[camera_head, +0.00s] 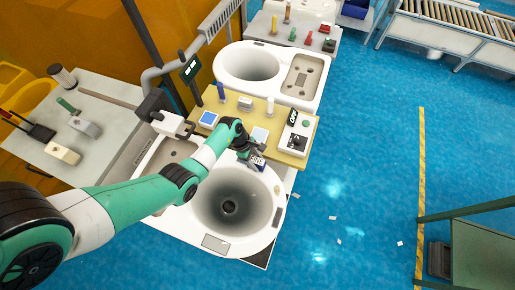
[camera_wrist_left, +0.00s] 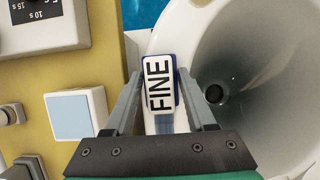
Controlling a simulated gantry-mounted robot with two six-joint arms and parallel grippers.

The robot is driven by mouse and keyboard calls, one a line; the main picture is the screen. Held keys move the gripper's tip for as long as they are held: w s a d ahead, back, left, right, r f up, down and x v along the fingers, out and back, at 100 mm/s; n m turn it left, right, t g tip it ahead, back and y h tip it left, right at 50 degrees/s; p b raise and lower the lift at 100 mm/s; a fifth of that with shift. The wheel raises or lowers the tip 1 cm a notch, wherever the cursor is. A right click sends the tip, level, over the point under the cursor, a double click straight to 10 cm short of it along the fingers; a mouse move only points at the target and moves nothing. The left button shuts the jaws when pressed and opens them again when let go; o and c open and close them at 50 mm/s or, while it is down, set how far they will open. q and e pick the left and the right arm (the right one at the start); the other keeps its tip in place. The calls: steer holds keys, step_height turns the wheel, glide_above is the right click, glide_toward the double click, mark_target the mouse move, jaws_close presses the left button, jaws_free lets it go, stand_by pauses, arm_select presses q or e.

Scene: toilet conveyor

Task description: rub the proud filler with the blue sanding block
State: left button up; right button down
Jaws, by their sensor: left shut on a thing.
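The blue sanding block (camera_head: 258,163) has a white face marked FINE. In the left wrist view the block (camera_wrist_left: 160,85) sits between the two fingers of my left gripper (camera_wrist_left: 158,78), which is shut on it. In the head view my left gripper (camera_head: 250,156) is over the back rim of the near toilet bowl (camera_head: 270,218), beside the yellow board. I cannot tell whether the block touches the rim. A small tan mark (camera_head: 277,189) shows on the rim to the right; I cannot tell if it is the filler. My right gripper is out of view.
The yellow board (camera_head: 232,105) behind the bowl carries a control box (camera_head: 295,134) and blue-topped pads (camera_head: 208,119). A second toilet (camera_head: 285,60) stands behind. A grey bench (camera_head: 100,100) with tools is at the left. Blue floor (camera_head: 360,150) is open at right, with scattered white scraps.

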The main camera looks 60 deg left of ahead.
mark_target(235, 158)
arm_select(q)
steer(key=shift+s+a+f, duration=0.1)
steer(key=shift+s+a, duration=0.7)
steer(key=shift+a, duration=0.3)
steer(key=shift+s+a+p, duration=0.5)
steer(key=shift+s+a, duration=0.35)
steer(key=shift+a, duration=0.25)
steer(key=shift+c, duration=0.6)
steer(key=shift+s+a, duration=0.6)
steer(key=shift+a, duration=0.2)
steer(key=shift+s+a, duration=0.6)
steer(key=shift+a, duration=0.2)
step_height(235, 158, up, 6)
steer(key=p, duration=0.6)
steer(key=shift+r+p, duration=0.2)
steer(key=shift+p, duration=0.1)
step_height(235, 158, up, 3)
steer(key=p, duration=0.3)
